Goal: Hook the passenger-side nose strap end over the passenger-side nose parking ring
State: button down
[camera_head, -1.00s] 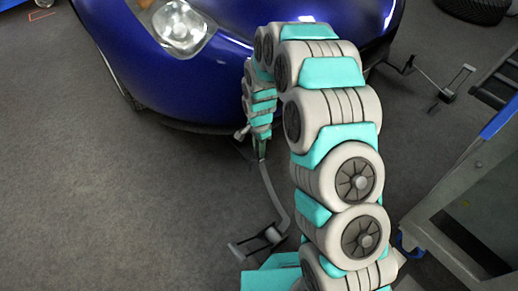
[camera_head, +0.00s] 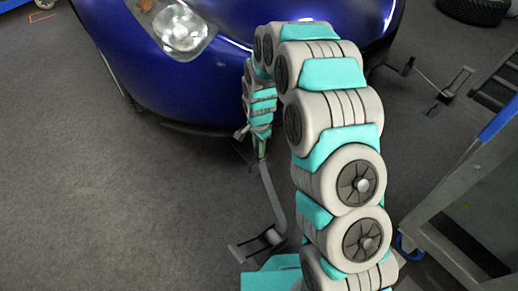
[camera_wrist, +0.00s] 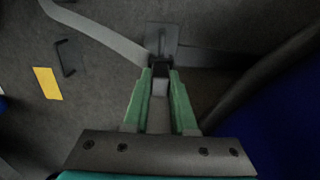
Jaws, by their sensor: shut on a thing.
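My gripper (camera_head: 262,150) is low in front of the blue car's nose. In the wrist view its two green fingers (camera_wrist: 160,85) are shut on a dark strap end (camera_wrist: 159,70). A grey plate (camera_wrist: 163,40) shows just beyond the fingertips; I cannot tell whether it belongs to the strap end. The grey strap (camera_wrist: 100,35) runs from there to the upper left. In the head view the strap (camera_head: 271,190) drops from my gripper to a floor anchor (camera_head: 256,244). I cannot clearly make out the parking ring.
The blue car (camera_head: 140,65) stands close behind my gripper, and its body (camera_wrist: 285,115) fills the right of the wrist view. Another floor anchor (camera_head: 447,95) and a grey cart (camera_head: 470,190) stand at the right. A yellow card (camera_wrist: 47,83) lies on the floor. Floor at left is clear.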

jog(key=shift+r, duration=0.15)
jog(key=shift+r+p, duration=0.6)
jog(key=shift+r, duration=1.3)
